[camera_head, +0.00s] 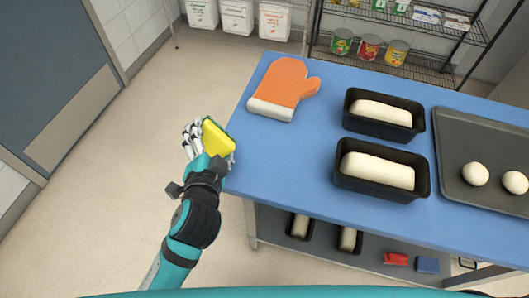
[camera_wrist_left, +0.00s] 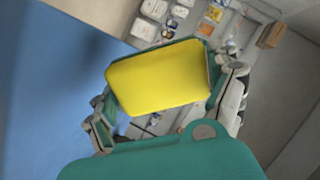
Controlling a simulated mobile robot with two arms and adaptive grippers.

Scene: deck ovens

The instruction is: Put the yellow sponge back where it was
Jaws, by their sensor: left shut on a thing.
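The yellow sponge (camera_head: 217,138) has a green backing and is held in my left gripper (camera_head: 206,145), at the left edge of the blue table (camera_head: 262,170). In the left wrist view the yellow sponge (camera_wrist_left: 160,77) sits between the fingers of my left gripper (camera_wrist_left: 168,108), its yellow face toward the camera. From these views I cannot tell whether the sponge touches the table edge. My right gripper is in neither view.
On the blue table are an orange oven mitt (camera_head: 284,86), two black loaf pans (camera_head: 347,119) (camera_head: 342,182) with dough and a dark tray (camera_head: 448,160) with dough balls. A lower shelf holds a red item (camera_head: 396,258) and a blue item (camera_head: 428,264). Floor left is clear.

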